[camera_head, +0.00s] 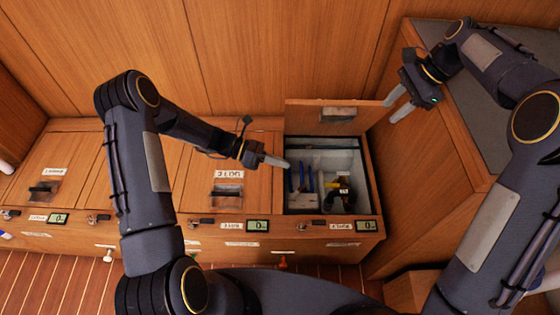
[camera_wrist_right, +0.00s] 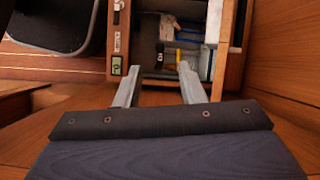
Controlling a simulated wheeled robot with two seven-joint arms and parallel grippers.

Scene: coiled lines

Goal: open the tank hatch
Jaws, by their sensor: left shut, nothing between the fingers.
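A wooden bench has a row of hatches with labels too small to read surely, so I cannot tell which is the tank hatch. The rightmost hatch lid (camera_head: 318,122) stands raised at the back, its compartment (camera_head: 352,157) open below. The middle hatch (camera_head: 205,165) and left hatch (camera_head: 75,155) are closed, with recessed dark handles. My left gripper (camera_head: 287,164) is shut and empty, at the open compartment's left edge. My right gripper (camera_head: 400,103) is open and empty, high to the right of the raised lid; its spread fingers also show in the right wrist view (camera_wrist_right: 160,92).
Blue-handled tools (camera_head: 301,178) and a black and yellow item (camera_head: 343,190) lie inside the open compartment. Latches and small displays (camera_head: 257,226) line the bench front. A wooden cabinet with a grey top (camera_head: 470,110) stands close on the right.

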